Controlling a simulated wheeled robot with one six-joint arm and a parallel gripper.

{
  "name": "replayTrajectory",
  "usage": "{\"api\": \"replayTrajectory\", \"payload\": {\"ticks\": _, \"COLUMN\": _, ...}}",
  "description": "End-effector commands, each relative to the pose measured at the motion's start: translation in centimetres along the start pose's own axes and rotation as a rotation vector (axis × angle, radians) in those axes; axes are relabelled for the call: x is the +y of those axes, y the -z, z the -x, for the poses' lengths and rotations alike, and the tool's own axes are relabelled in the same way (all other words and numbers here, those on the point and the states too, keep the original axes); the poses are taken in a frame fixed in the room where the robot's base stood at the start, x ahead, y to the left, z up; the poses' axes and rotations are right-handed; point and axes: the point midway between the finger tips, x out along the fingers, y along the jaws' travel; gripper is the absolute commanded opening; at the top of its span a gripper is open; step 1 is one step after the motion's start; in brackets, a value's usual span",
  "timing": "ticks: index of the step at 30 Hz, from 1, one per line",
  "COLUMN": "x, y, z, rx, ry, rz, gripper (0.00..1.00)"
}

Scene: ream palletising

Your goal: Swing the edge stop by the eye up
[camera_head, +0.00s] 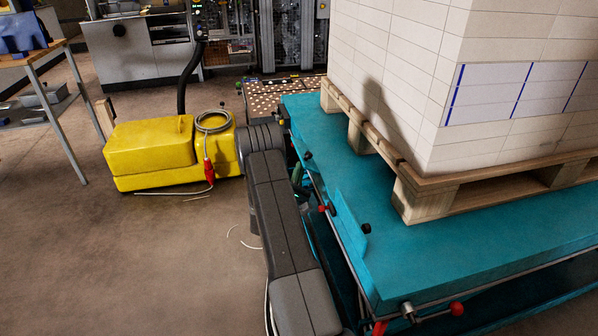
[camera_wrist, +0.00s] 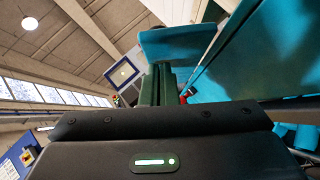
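In the head view, a teal plate that looks like the edge stop (camera_head: 350,222) sits at the near left edge of the teal table (camera_head: 440,255). A black knob (camera_head: 366,229) and a red knob (camera_head: 323,208) are beside it. I cannot make out an eye for certain. My gripper (camera_head: 298,178) is beside the table's left edge, low and partly hidden by my arm. In the wrist view, its dark green fingers (camera_wrist: 158,85) lie side by side with no clear gap and nothing visible between them. A teal panel (camera_wrist: 180,45) is just beyond the fingertips; I cannot tell whether they touch.
A wooden pallet (camera_head: 430,200) with a tall stack of pale reams (camera_head: 395,75) stands on the table. A lever with a red ball (camera_head: 457,309) juts from the front edge. A yellow machine (camera_head: 150,150) with a cable is left of my arm. The floor at front left is mostly clear.

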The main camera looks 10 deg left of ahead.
Motion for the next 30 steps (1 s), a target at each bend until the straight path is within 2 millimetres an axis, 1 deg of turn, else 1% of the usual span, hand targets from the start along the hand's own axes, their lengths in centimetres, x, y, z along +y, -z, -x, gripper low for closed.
{"api": "replayTrajectory", "payload": {"ticks": 11, "x": 0.2, "y": -0.2, "z": -0.3, "rx": -0.003, "ry": 0.049, "rz": -0.050, "gripper": 0.00}}
{"api": "replayTrajectory", "payload": {"ticks": 23, "x": 0.8, "y": -1.1, "z": -1.2, "rx": -0.003, "ry": 0.249, "rz": -0.252, "gripper": 0.00}}
{"api": "replayTrajectory", "payload": {"ticks": 27, "x": 0.8, "y": -1.6, "z": -1.7, "rx": -0.002, "ry": 0.245, "rz": -0.245, "gripper": 0.00}}
{"api": "replayTrajectory", "payload": {"ticks": 30, "x": 1.1, "y": -2.1, "z": -2.2, "rx": -0.003, "ry": 0.314, "rz": -0.317, "gripper": 0.00}}
